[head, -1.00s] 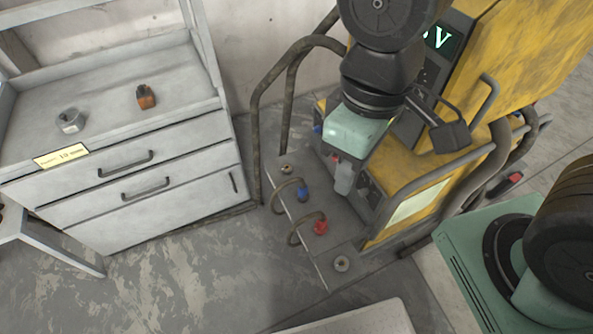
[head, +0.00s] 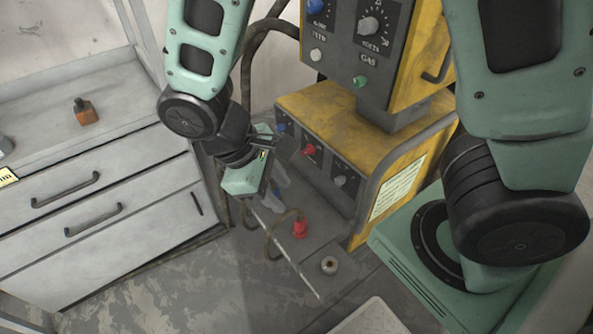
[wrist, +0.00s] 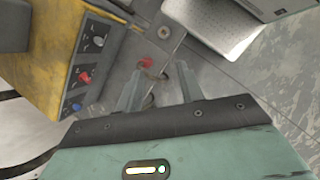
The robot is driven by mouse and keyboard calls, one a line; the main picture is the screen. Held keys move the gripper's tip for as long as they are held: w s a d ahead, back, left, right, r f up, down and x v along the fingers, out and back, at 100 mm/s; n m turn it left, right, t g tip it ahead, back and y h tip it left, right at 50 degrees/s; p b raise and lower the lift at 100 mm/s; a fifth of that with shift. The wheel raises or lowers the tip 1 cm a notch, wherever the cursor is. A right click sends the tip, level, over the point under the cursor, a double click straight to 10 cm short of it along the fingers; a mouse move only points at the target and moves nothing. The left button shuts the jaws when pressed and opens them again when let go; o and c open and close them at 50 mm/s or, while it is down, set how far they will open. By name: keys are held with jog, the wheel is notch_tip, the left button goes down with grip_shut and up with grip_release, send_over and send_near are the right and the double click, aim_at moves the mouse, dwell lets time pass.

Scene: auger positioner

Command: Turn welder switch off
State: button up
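The yellow welder (head: 345,125) stands right of centre in the head view. Its lower dark front panel has a blue knob (head: 281,127), a red knob (head: 309,150) and a grey knob (head: 341,181). The red knob (wrist: 84,77) also shows in the wrist view, at left. I cannot tell which control is the switch. The upper panel carries a large dial (head: 369,26) and a green button (head: 360,82). My gripper (head: 279,194) hangs in front of and left of the lower panel, apart from the knobs. In the wrist view its fingers (wrist: 160,84) are apart with nothing between them.
A red cable plug (head: 300,229) and a round fitting (head: 329,265) are on the low plate before the welder. A grey drawer cabinet (head: 110,190) stands at left with an orange-and-dark item (head: 85,111) on top. Bent pipes (head: 247,75) rise beside the welder's left side.

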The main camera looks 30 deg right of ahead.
jog(key=w+d+f+n+t+h+b, duration=0.1)
jog(key=w+d+f+h+b, duration=0.1)
jog(key=w+f+b, duration=0.3)
jog(key=w+d+f+h+b, duration=0.1)
jog(key=d+f+h+b, duration=0.1)
jog(key=f+b, duration=0.35)
jog(key=w+d+f+n+t+h+b, duration=0.1)
jog(key=w+d+f+h+b, duration=0.15)
jog(key=f, duration=0.55)
jog(key=n+t+h+b, duration=0.2)
jog(key=t+h+b, duration=0.4)
jog(key=b, duration=0.4)
send_near(305, 153)
jog(key=b+x, duration=0.5)
jog(key=x, duration=0.3)
jog(key=shift+w+d+f+b, duration=0.1)
jog(key=shift+d+b, duration=0.1)
jog(key=shift+b, duration=0.2)
grip_shut()
